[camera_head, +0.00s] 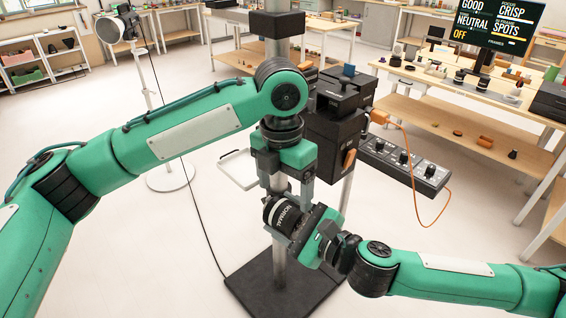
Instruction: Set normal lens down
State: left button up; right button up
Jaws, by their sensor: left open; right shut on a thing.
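The normal lens (281,213) is a dark cylinder with a pale band and white lettering that starts "NORMA". My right gripper (303,226) is shut on it and holds it tilted in front of the grey pole, above the black base plate. My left gripper (286,183) points down just above the lens, beside the black lamp housing (332,135). It is open, and I see nothing held between its fingers. The front of the housing is partly hidden by my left arm.
A black control box (403,167) with several knobs sits right of the housing; an orange cable (409,150) loops below it. A wooden table (420,77) at the back right carries several small items. A black base plate (260,290) lies on the floor. A lamp stand (148,85) stands left.

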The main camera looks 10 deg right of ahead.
aim_at(284, 204)
pick_arm(q)
jog(key=shift+f, duration=1.8)
jog(key=c, duration=0.9)
pick_arm(e)
jog(key=o, duration=1.8)
jog(key=shift+c, duration=0.2)
